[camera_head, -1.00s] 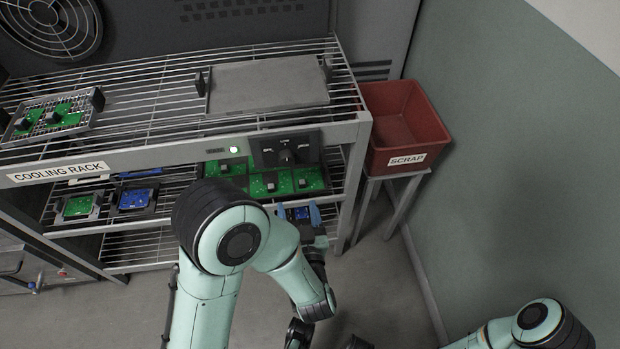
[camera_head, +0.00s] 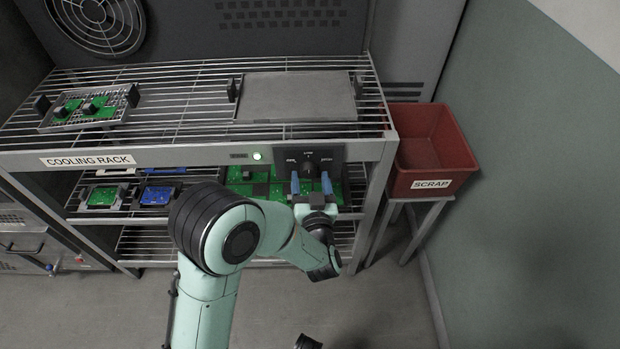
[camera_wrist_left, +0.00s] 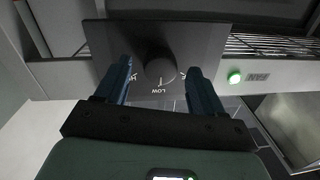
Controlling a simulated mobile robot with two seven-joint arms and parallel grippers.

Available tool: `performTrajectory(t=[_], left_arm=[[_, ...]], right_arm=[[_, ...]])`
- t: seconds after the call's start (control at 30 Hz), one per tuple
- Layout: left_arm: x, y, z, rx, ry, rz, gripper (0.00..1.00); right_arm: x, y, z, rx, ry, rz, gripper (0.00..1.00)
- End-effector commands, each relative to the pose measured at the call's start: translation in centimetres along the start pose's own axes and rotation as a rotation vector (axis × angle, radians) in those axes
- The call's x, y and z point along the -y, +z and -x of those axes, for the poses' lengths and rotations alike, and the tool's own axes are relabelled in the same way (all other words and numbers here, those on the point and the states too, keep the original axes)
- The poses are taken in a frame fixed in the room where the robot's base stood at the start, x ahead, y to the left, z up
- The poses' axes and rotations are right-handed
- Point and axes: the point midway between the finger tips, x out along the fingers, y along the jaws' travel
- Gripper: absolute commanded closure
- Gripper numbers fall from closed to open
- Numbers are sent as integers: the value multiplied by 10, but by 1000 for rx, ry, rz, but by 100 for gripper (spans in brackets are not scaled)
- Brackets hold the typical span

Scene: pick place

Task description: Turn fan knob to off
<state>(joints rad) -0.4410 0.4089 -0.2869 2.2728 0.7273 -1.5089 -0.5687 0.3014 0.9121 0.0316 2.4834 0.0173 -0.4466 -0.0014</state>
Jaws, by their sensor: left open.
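The fan knob (camera_head: 309,169) is a round dark knob on a black panel (camera_head: 334,155) at the right end of the rack's front rail. It shows close up in the left wrist view (camera_wrist_left: 160,70), with LOW printed beside it. Which mark the knob points to is hard to tell. My left gripper (camera_head: 311,180) is open in front of the panel, its blue fingers to either side of the knob. In the left wrist view the left gripper (camera_wrist_left: 158,68) has visible gaps between knob and fingers. I cannot tell whether the fingertips reach the knob's depth. My right gripper is not identifiable.
A green light (camera_head: 257,156) glows left of the panel. The cooling rack (camera_head: 200,155) holds circuit boards (camera_head: 155,195) below and a grey plate (camera_head: 297,97) on top. A red scrap bin (camera_head: 432,150) stands to the right. Floor is free in front.

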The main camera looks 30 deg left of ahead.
Motion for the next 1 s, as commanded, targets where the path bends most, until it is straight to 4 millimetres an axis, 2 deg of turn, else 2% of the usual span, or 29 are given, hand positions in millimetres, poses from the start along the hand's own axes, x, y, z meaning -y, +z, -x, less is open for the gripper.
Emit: performTrajectory(t=[0.13,0.4,0.43,0.5,0.6,1.0], left_arm=[[1,0,-9,1,-1,-1,32],[0,0,-10,0,-1,-1,32],[0,0,-10,0,0,-1,38],[0,0,-10,1,0,-1,61],[0,0,-10,1,0,-1,88],[0,1,-10,5,0,64,88]], right_arm=[[0,-1,0,-3,0,-1,32],[0,-1,0,-4,0,-1,32],[0,-1,0,-4,0,-1,32],[0,-1,0,-3,0,-1,32],[0,-1,0,-3,0,-1,32],[-2,-7,-5,-19,1,-2,32]])
